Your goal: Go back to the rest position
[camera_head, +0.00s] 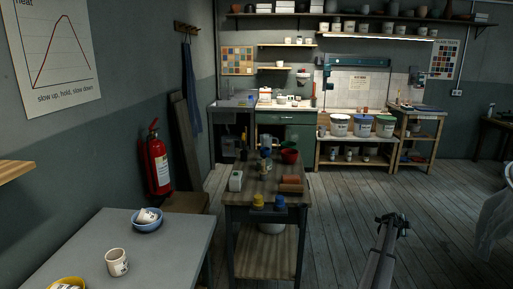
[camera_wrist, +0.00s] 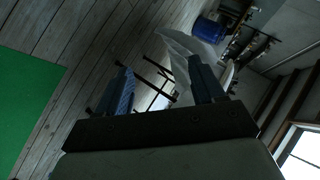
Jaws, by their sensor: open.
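My gripper (camera_wrist: 162,88) is open in the wrist view, with its two blue-faced fingers spread wide and nothing between them. Behind the fingers are floor boards and a blurred pale, sheet-like thing. In the head view my arm reaches in from the bottom right, and its end (camera_head: 393,222) is over the floor to the right of the dark wooden table. It is apart from the tables and touches nothing that I can see. Its fingers are too small to make out there.
A grey table (camera_head: 172,232) at left holds a white mug (camera_head: 117,262), a blue bowl (camera_head: 147,226) with a cup in it, and a yellow bowl (camera_head: 66,284). The dark table (camera_head: 262,199) holds jars and bricks. Floor (camera_head: 345,215) right of it is clear.

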